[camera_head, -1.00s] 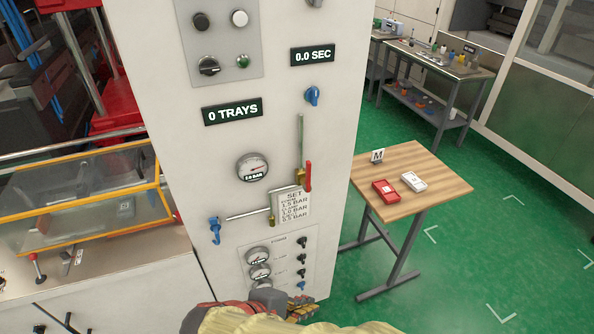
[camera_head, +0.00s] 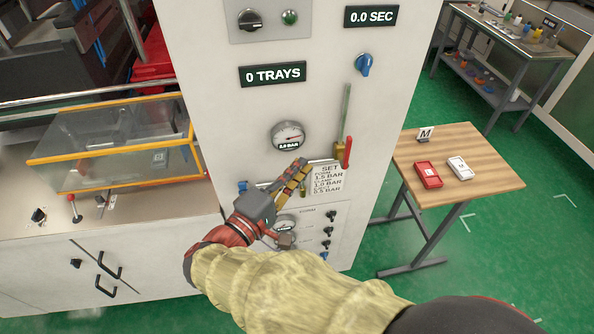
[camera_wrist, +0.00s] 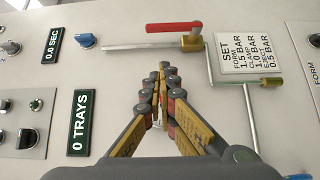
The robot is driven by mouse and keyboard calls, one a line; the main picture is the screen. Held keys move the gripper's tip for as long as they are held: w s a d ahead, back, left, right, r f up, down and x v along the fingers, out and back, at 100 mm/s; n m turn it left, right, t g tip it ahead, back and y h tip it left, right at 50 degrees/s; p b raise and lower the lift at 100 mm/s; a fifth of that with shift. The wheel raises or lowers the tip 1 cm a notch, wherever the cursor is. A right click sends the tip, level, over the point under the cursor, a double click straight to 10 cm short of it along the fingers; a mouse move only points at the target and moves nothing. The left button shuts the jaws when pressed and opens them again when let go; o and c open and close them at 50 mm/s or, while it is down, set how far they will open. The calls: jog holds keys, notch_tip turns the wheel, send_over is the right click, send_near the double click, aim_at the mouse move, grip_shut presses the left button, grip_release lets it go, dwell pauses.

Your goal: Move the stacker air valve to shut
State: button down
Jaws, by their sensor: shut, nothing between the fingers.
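A red lever handle (camera_head: 348,152) sits on a brass valve body (camera_head: 340,147) on the white cabinet front. In the wrist view the red handle (camera_wrist: 174,27) lies parallel to the metal pipe (camera_wrist: 130,46). A blue-handled fitting (camera_head: 243,186) shows at the left end of the lower pipe, which my gripper partly hides. No readable label tells which one is the stacker valve. My gripper (camera_head: 300,165) is shut and empty, in front of the panel, left of the red handle and below the round gauge (camera_head: 288,136). Its fingertips (camera_wrist: 163,68) appear apart from the handle.
A SET placard (camera_head: 327,178) is right of the fingertips. A blue knob (camera_head: 364,63) is above the pipe. Small regulators (camera_head: 328,231) sit below. A wooden table (camera_head: 490,187) with a red box and a white box stands right. Green floor is open beyond it.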

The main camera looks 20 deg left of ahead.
aim_at(347, 153)
jog(key=w+d+b, duration=0.1)
jog(key=w+d, duration=0.4)
jog(key=w, duration=0.3)
jog(key=shift+b, duration=0.35)
